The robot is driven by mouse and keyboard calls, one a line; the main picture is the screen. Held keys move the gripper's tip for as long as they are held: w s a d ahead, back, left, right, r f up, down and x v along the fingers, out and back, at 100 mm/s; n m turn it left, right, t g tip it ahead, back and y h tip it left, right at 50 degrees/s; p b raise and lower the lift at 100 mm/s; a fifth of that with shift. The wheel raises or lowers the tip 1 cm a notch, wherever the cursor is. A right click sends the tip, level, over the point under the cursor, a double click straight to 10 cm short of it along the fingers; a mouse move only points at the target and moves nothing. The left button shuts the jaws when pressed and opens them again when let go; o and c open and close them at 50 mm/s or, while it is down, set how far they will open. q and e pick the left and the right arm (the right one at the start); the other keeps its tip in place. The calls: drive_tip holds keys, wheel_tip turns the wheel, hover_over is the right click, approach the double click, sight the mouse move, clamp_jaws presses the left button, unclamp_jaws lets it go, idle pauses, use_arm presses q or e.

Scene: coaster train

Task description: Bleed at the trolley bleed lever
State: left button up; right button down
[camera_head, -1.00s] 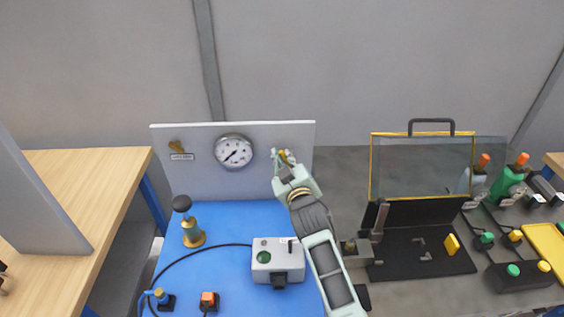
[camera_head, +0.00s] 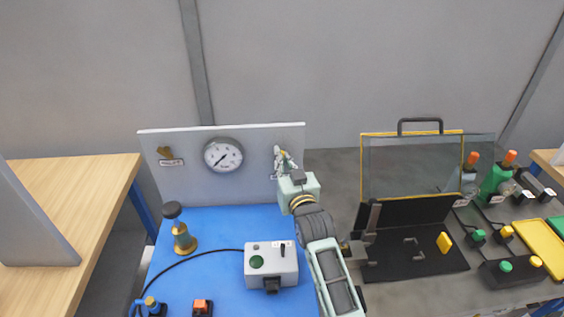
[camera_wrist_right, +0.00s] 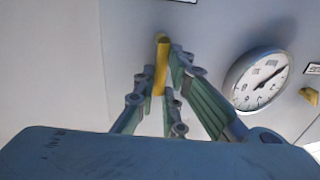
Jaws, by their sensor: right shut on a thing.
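A grey upright panel (camera_head: 190,190) stands at the back of the blue bench top and carries a round white gauge (camera_head: 223,155). My right gripper (camera_head: 284,160) is at the panel's right side, shut on a small yellow lever (camera_wrist_right: 161,65). In the right wrist view the lever stands between the fingers of my right gripper (camera_wrist_right: 163,70). In the head view the fingers mostly hide that lever and the label by it. A second, brass-coloured lever (camera_head: 165,155) sits at the panel's upper left, with a label below it too small to read. My left gripper is not in view.
On the blue top stand a brass pump-like part with a dark knob (camera_head: 173,210), a grey box with a green button (camera_head: 283,264), and an orange-topped switch (camera_head: 201,306). A black cable curves between them. An open clear-lidded case (camera_head: 410,262) stands right of my arm.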

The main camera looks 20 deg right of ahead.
idle(0.3)
drive_tip(key=c, duration=1.9)
unclamp_jaws()
drive_tip(key=shift+d, duration=0.15)
drive_tip(key=shift+o, duration=0.2)
drive_tip(key=s+a, duration=0.1)
drive_tip(key=s, duration=1.1)
drive_tip(key=shift+f, duration=0.1)
